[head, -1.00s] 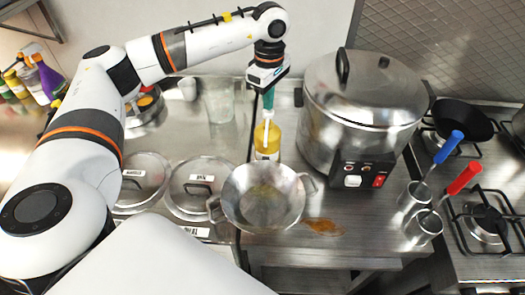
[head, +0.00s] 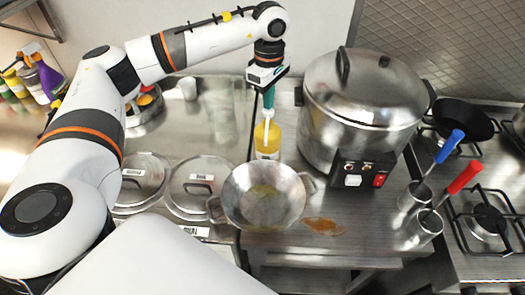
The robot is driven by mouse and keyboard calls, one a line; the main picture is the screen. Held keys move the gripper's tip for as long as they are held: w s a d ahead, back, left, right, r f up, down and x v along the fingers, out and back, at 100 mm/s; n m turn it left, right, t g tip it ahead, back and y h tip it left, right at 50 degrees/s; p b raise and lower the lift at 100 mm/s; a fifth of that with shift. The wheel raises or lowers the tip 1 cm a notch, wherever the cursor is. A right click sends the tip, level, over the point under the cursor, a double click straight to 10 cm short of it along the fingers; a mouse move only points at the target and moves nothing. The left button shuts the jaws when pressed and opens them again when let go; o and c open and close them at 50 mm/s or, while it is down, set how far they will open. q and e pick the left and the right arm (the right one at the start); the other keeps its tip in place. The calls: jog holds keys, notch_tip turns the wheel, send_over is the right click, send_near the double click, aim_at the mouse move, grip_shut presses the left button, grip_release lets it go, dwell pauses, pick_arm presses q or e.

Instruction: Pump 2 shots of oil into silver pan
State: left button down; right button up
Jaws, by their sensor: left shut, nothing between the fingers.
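The silver pan (head: 262,197) is a two-handled metal bowl on the counter in the head view, with a thin yellowish patch at its bottom. The oil bottle (head: 266,142) is yellow with a white pump top and stands right behind the pan. My left gripper (head: 268,97) points down over the top of the bottle, shut with nothing between its fingers. It is at the pump head; whether it touches the pump is hard to tell. The pan hides the bottle's foot. My right gripper is not in view.
A large lidded steel cooker (head: 365,110) stands right of the bottle. A brown spill (head: 322,226) lies right of the pan. Lidded containers (head: 201,186) sit on the left. Ladles with blue (head: 449,146) and red handles stand in metal cups near the stove.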

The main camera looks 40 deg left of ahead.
pick_arm(q)
jog(key=shift+f+b, duration=0.8)
jog(key=shift+f, duration=0.4)
jog(key=shift+s, duration=0.1)
jog(key=shift+r, duration=0.1)
jog(key=shift+r+p, duration=0.55)
jog(key=shift+r, duration=0.1)
jog(key=shift+r+p, duration=0.4)
jog(key=shift+r, duration=0.4)
notch_tip(320, 180, up, 6)
jog(key=p, duration=0.3)
jog(key=shift+p, duration=0.3)
